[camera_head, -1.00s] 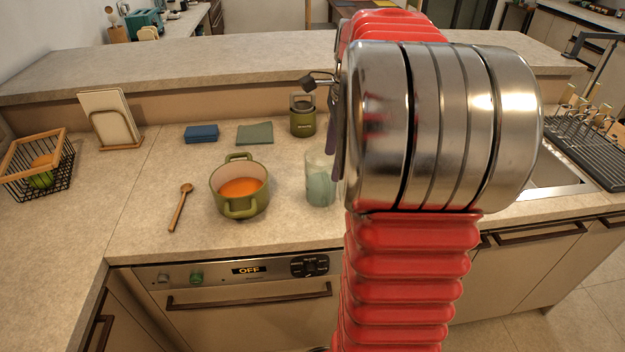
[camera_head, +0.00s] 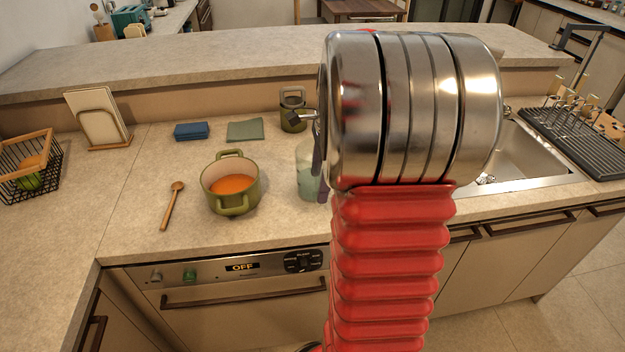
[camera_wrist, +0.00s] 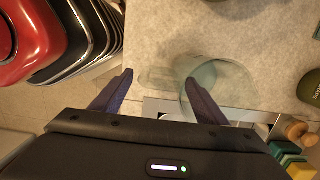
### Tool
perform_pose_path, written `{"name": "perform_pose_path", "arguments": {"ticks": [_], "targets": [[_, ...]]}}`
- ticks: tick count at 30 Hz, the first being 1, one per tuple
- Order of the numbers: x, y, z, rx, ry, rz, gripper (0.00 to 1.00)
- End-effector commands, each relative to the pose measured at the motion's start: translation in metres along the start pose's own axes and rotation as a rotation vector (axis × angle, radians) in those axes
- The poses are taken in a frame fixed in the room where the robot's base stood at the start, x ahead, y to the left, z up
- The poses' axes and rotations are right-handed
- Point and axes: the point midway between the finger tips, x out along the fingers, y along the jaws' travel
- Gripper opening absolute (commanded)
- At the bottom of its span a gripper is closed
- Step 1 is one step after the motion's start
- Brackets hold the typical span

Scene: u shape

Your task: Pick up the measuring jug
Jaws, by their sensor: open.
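The measuring jug (camera_head: 306,170) is a clear, greenish vessel standing on the counter, to the right of the green pot; my arm partly covers its right side in the head view. In the wrist view the jug (camera_wrist: 222,84) shows as a transparent round shape with a part reaching left, seen between and beyond my fingers. My gripper (camera_wrist: 160,85) is open, with its two dark purple fingers apart. The right finger overlaps the jug in the picture; I cannot tell if they touch. In the head view my gripper (camera_head: 319,160) is mostly hidden behind my wrist.
A green pot (camera_head: 219,203) with orange soup stands left of the jug, with a wooden spoon (camera_head: 171,206) beside it. A green canister (camera_head: 293,112) stands behind. Blue (camera_head: 191,131) and green (camera_head: 245,130) cloths lie at the back. Bare counter lies in front of the jug.

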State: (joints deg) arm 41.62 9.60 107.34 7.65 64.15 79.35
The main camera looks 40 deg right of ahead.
Motion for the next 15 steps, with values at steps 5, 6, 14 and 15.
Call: {"name": "perform_pose_path", "arguments": {"ticks": [5, 6, 14, 15], "targets": [[0.001, 0.000, 0.000, 0.000, 0.000, 0.000, 0.68], [0.001, 0.000, 0.000, 0.000, 0.000, 0.000, 0.68], [0.010, 0.001, 0.001, 0.000, 0.000, 0.001, 0.68], [0.015, 0.001, 0.001, 0.000, 0.000, 0.002, 0.68]]}}
